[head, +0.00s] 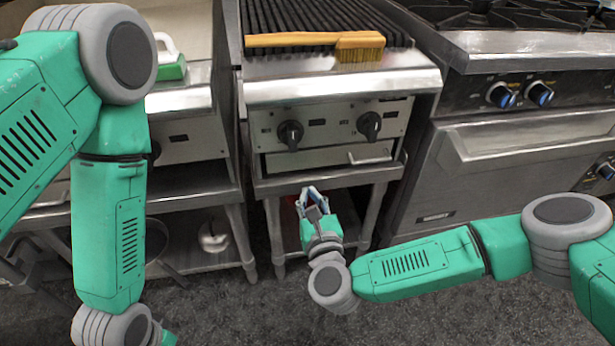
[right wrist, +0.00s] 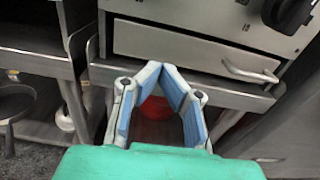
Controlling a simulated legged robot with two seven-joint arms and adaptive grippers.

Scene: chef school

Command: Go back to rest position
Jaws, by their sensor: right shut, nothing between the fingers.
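My right gripper (head: 311,192) is in the lower middle of the head view, in front of the grill stand and below its drawer. It also shows in the right wrist view (right wrist: 160,68), with its blue-padded fingertips meeting and nothing held between them. My left arm (head: 110,230) hangs down at the left of the head view. Its gripper is out of the picture, below the lower edge.
A wooden-handled brush (head: 300,40) lies on the grill (head: 340,72). A green-and-white scrubber (head: 171,66) is on the griddle at left. A stove with blue knobs (head: 540,94) stands at right. A red object (right wrist: 156,108) shows beyond my right fingers. Floor in front is clear.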

